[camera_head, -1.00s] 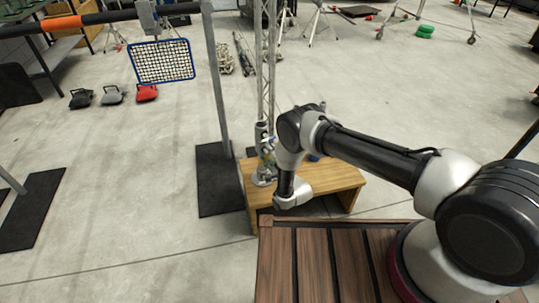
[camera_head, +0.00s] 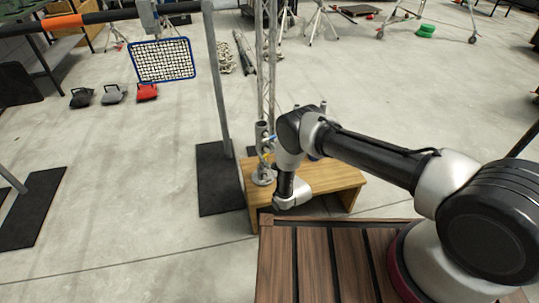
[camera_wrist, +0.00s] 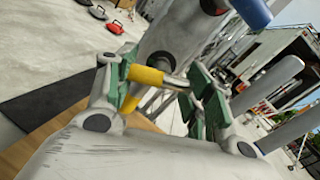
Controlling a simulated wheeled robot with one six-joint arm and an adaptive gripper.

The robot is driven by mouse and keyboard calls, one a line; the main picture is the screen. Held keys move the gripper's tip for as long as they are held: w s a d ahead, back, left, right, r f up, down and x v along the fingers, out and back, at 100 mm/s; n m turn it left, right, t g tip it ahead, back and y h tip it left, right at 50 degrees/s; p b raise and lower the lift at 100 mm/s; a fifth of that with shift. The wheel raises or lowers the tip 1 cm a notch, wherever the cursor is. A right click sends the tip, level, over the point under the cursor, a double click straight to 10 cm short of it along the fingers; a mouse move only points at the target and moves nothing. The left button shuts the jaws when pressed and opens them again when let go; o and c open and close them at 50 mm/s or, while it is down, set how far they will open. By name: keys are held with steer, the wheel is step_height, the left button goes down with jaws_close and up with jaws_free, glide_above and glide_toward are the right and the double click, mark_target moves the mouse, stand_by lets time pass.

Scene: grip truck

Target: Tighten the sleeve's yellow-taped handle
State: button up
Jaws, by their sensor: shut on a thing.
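The grey metal sleeve (camera_wrist: 190,30) fills the upper middle of the wrist view, tilted in the picture. In the head view the sleeve (camera_head: 262,134) stands upright at the foot of a lattice mast. Its yellow-taped handle (camera_wrist: 147,75) lies between the green-padded fingers of my gripper (camera_wrist: 160,82), which is shut on it. A bare metal rod runs from the yellow tape toward the right finger. A blue-covered handle (camera_wrist: 252,11) sticks out higher on the sleeve. In the head view my wrist and arm hide most of the gripper.
The mast's round base plate (camera_head: 263,178) rests on a low wooden bench (camera_head: 325,178). A grey post on a black mat (camera_head: 218,185) stands close on the left. My wooden-slatted deck (camera_head: 330,265) is in front. Open concrete floor lies to the right.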

steer(key=shift+f+m, duration=0.1)
steer(key=shift+m, duration=0.8)
steer(key=o, duration=1.1)
steer(key=shift+c, duration=0.2)
steer(key=shift+s, duration=0.15)
steer(key=v, duration=1.1)
steer(key=shift+s+d, duration=0.25)
steer(key=shift+s, duration=0.05)
